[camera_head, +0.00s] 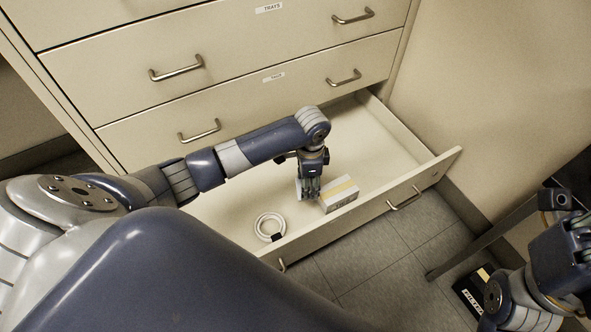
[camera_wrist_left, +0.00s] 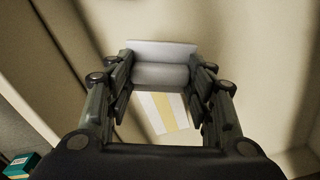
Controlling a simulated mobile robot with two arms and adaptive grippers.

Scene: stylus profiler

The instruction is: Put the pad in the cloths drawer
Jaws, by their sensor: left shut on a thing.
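The pad (camera_wrist_left: 161,75), a pale grey-white folded piece, is gripped between the fingers of my left gripper (camera_wrist_left: 160,85) in the left wrist view. In the head view my left gripper (camera_head: 309,192) points down inside the open bottom drawer (camera_head: 375,150), and a bit of the pad (camera_head: 299,187) shows beside its fingers. I cannot tell whether the pad touches the drawer floor. The open drawer's label does not show. The end of my right arm is at the right edge, outside the drawer; its fingers cannot be made out.
A pale box with a yellow stripe (camera_head: 340,196) lies in the drawer just right of my left gripper. A white ring-shaped roll (camera_head: 270,226) lies nearer the front left. Closed drawers (camera_head: 240,100) rise above. The drawer's right part is bare. A dark labelled box (camera_head: 470,292) lies below right.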

